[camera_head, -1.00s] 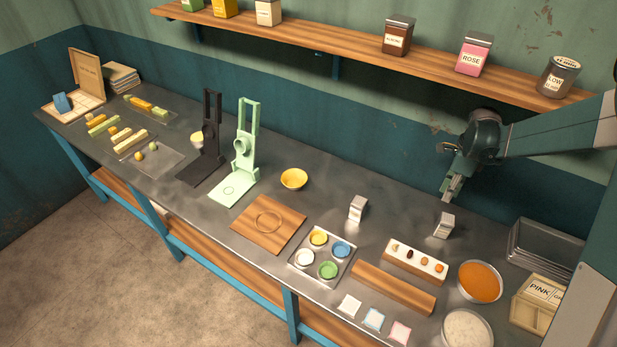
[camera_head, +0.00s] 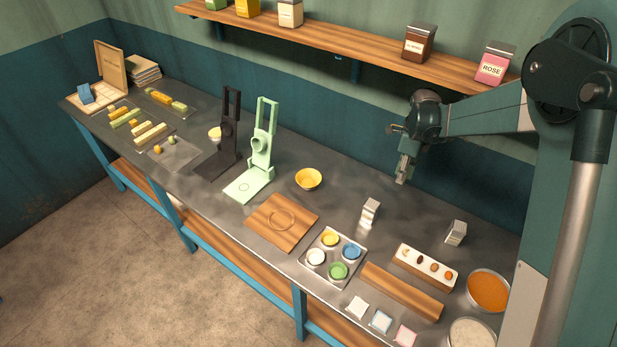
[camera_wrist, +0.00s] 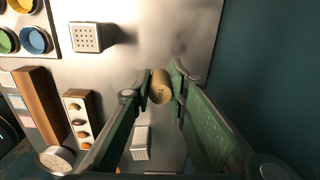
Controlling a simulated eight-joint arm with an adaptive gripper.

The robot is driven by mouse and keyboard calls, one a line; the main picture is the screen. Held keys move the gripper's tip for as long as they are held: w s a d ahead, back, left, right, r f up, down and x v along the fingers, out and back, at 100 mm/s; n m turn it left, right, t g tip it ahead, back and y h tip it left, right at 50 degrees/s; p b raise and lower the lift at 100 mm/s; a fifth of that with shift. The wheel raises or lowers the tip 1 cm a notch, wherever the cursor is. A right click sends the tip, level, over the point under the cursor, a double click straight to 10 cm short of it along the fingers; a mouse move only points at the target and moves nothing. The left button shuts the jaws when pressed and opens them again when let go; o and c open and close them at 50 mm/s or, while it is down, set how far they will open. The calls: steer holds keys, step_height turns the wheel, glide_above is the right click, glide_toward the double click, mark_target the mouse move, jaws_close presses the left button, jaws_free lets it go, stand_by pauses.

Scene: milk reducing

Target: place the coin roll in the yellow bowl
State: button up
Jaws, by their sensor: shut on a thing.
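The coin roll is a small tan cylinder (camera_wrist: 160,87) between the two green fingers of my gripper (camera_wrist: 161,88) in the wrist view. My gripper is shut on it and holds it above the metal counter. In the head view my gripper (camera_head: 402,180) hangs over the back of the counter, to the right of the yellow bowl and apart from it. The roll is too small to make out clearly there. The yellow bowl (camera_head: 308,182) stands upright on the counter, right of the pale green stand, and looks empty. It does not show in the wrist view.
A light green stand (camera_head: 261,150) and a black stand (camera_head: 229,140) rise left of the bowl. A wooden board (camera_head: 268,233) lies in front. Two white boxes, one nearer (camera_head: 369,213) and one farther right (camera_head: 456,233), stand near my gripper. A wooden shelf (camera_head: 360,50) runs above.

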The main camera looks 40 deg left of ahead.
steer(key=s+a+r+p, duration=0.1)
steer(key=s+a, duration=0.2)
steer(key=a, duration=0.5)
steer(key=s+a, duration=0.3)
steer(key=a, duration=0.5)
steer(key=r+p, duration=0.2)
glide_above(310, 188)
steer(key=shift+w+a+f+n, duration=0.2)
steer(key=shift+f+n, duration=0.05)
steer(key=shift+n, duration=0.05)
steer(key=shift+f, duration=3.15)
steer(key=shift+f+p, duration=0.5)
steer(key=shift+f, duration=1.35)
steer(key=shift+f+b, duration=0.5)
steer(key=shift+b, duration=0.05)
